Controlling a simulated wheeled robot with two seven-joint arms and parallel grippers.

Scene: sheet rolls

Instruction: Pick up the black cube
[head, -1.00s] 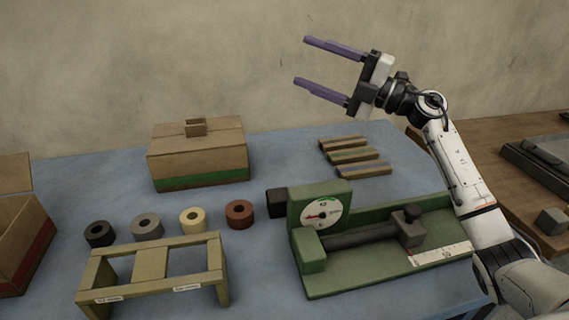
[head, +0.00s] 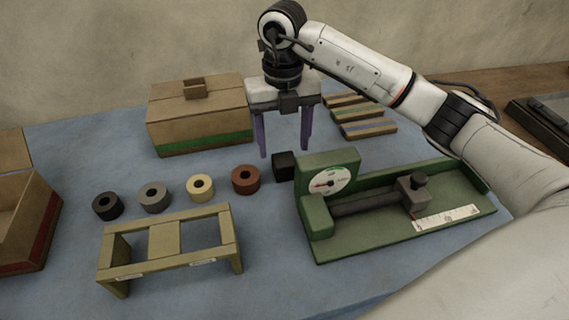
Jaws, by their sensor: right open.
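The black cube (head: 284,166) sits on the blue table, just left of the green machine's dial block. My right gripper (head: 284,153) points straight down above and around the cube's place in the picture, its two purple fingers spread apart. One finger shows left of and behind the cube, the other right of it and partly behind the dial block. I cannot tell whether the fingertips touch the table or how deep they are relative to the cube. Nothing is held between the fingers. My left gripper is not in view.
The green machine (head: 400,236) with a dial stands close right of the cube. A brown roll (head: 246,180) and other rolls lie to the left, behind a wooden stand (head: 190,223). A cardboard box (head: 199,116) and striped wooden strips (head: 368,129) are farther back.

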